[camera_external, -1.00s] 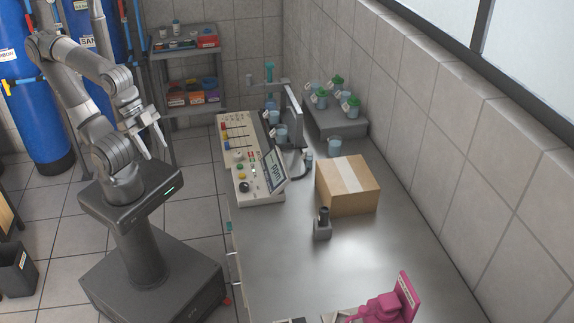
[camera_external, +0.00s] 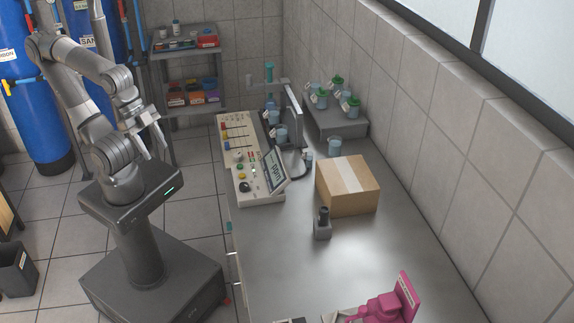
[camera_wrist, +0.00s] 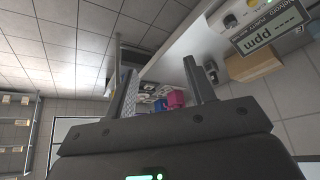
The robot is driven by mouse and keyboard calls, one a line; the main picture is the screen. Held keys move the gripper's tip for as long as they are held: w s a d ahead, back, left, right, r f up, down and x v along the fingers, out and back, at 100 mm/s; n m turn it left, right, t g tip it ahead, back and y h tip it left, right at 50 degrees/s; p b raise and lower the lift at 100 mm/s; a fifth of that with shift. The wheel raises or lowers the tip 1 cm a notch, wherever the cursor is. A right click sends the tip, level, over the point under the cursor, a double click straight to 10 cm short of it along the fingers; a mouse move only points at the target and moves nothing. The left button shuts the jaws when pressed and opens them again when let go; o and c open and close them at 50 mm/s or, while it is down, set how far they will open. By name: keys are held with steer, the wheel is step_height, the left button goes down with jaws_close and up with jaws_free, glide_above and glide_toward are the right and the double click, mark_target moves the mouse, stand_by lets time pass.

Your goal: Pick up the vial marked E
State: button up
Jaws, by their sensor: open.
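My gripper (camera_external: 151,143) is open and empty at the left in the external view, held above my base and clear of the bench. In the wrist view its two fingers (camera_wrist: 160,92) stand apart with nothing between them. Several small vials or jars stand at the back of the bench. Green-capped jars (camera_external: 336,81) are on a raised grey shelf (camera_external: 340,125). Bluish vials (camera_external: 281,133) stand near the control panel, and another bluish vial (camera_external: 334,146) is behind the box. Their labels are too small to read, so I cannot tell which is marked E.
A control panel with a ppm display (camera_external: 273,169) lies along the bench's left edge. A cardboard box (camera_external: 346,188), a small dark device (camera_external: 322,224) and a pink object (camera_external: 387,305) stand on the metal bench (camera_external: 280,260). Its front middle is clear. A storage rack (camera_external: 182,80) stands behind.

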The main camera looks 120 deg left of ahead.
steer(key=w+a+r+n, duration=0.1)
steer(key=w+a, duration=0.7)
steer(key=w, duration=0.3)
steer(key=n+g+y, duration=0.1)
steer(key=n, duration=0.2)
glide_toward(305, 153)
steer(key=w+f, duration=0.1)
steer(key=x, duration=0.4)
steer(key=shift+f, duration=0.35)
steer(key=shift+x, duration=3.2)
steer(key=shift+c, duration=0.5)
